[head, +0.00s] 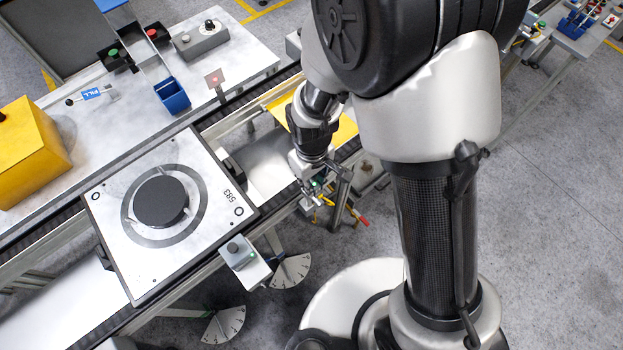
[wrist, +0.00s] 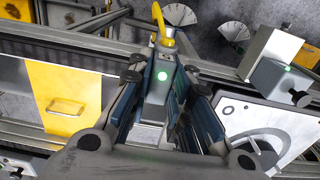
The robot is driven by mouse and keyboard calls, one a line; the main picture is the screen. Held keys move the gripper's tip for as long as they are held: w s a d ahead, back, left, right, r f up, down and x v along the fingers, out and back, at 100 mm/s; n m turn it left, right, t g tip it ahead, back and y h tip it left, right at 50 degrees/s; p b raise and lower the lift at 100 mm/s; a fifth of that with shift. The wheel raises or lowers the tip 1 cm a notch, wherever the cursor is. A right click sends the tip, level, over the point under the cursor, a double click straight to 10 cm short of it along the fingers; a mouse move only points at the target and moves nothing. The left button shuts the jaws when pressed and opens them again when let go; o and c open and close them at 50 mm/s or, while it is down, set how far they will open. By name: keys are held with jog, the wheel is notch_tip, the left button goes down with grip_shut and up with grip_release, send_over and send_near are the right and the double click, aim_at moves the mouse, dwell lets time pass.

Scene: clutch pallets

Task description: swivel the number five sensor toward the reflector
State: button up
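A small grey sensor (wrist: 160,82) with a lit green lamp and a yellow cable plug (wrist: 160,22) stands between the fingers of my gripper (wrist: 163,75) in the wrist view. A fingertip lies close on each side of it; whether they touch it I cannot tell. No number is readable on it. In the head view my gripper (head: 312,186) points down at the conveyor's near edge, with the green lamp and yellow and red cable parts by it. A small pinkish square plate on a stand (head: 215,78), possibly the reflector, stands across the conveyor.
A pallet marked 583 (head: 110,200) bears a dark disc (head: 160,201), left of my gripper. A grey box with a knob (head: 243,252) sits on the near rail. Fan-shaped scale plates (head: 292,271) hang below. A yellow panel (wrist: 70,97) lies left in the wrist view.

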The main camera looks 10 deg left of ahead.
jog(key=o, duration=0.4)
notch_tip(320, 180, up, 12)
dwell(0.7)
jog(key=s+d+r+m+t+b, duration=0.15)
jog(key=d+r+m+b, duration=0.3)
jog(key=d, duration=0.55)
jog(key=s+d+m+t+b, duration=0.1)
jog(key=s+d+b, duration=0.1)
jog(key=d, duration=0.1)
jog(key=s+d+r+m+t+b, duration=0.1)
jog(key=s+d+m+b, duration=0.1)
jog(key=s+d, duration=0.1)
jog(key=s+d+m+t+b, duration=0.1)
jog(key=s+d+m+b, duration=0.1)
jog(key=s+d, duration=0.1)
jog(key=shift+s+d+r+m, duration=0.2)
jog(key=shift+d+r+m, duration=0.05)
jog(key=shift+d, duration=0.4)
